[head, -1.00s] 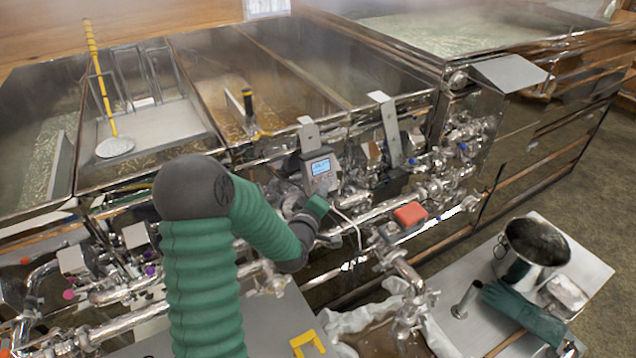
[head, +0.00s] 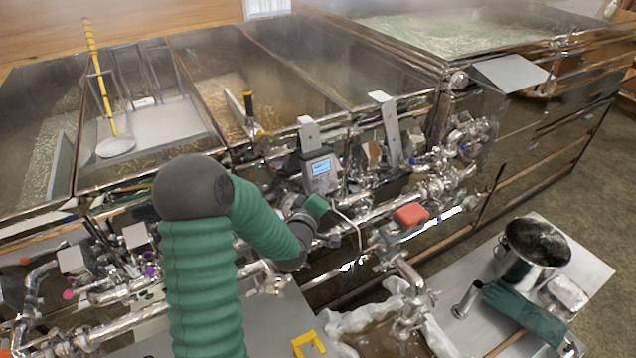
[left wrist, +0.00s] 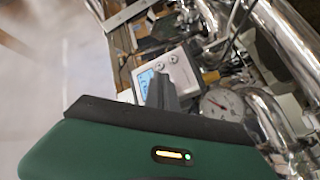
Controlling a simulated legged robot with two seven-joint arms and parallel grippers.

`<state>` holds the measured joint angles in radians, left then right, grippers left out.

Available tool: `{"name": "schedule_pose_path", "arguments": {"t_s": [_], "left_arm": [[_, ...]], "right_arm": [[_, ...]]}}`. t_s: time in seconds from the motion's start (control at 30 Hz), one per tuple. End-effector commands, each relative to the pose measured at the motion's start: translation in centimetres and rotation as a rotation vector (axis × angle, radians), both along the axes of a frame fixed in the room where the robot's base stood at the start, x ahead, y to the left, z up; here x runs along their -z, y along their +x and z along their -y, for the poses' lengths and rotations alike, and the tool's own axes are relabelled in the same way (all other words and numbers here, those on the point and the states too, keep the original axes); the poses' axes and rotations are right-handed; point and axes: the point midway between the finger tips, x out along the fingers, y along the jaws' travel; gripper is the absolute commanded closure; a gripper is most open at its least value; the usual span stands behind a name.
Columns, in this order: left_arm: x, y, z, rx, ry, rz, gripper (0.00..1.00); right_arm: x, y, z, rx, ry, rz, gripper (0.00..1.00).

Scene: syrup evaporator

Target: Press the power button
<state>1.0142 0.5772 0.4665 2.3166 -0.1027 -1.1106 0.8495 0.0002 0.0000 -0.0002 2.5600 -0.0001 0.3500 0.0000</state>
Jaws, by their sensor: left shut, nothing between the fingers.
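A grey control box (head: 321,178) with a lit blue screen is mounted on the front of the evaporator. It also shows in the left wrist view (left wrist: 178,66), with small round buttons beside its screen. I cannot tell which of them is the power button. My left gripper (head: 318,196) is just below the box's face in the head view. In the left wrist view its dark fingers (left wrist: 161,93) are together with nothing between them, and they cover part of the box near the screen. Contact with the box cannot be told. My right gripper is not in view.
Shiny pipes and valves (head: 432,188) crowd the evaporator's front around the box. A round dial gauge (left wrist: 221,104) is close beside my left gripper. A red-topped object (head: 410,214) sits right of it. A steel pot (head: 528,258) and green gloves (head: 525,310) lie on the table at right.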

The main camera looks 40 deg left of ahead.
Motion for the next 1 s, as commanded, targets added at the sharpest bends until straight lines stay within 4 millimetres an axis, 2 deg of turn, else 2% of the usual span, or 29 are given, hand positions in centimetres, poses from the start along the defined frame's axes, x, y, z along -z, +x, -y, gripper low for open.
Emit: {"name": "schedule_pose_path", "arguments": {"t_s": [0.17,1.0], "left_arm": [[0.1,0.0,-0.7,-0.001,0.001,0.000,1.00],[0.3,0.2,-1.3,0.000,0.000,-0.001,1.00]], "right_arm": [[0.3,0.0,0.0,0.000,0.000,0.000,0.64],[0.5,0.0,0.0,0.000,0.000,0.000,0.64]]}}
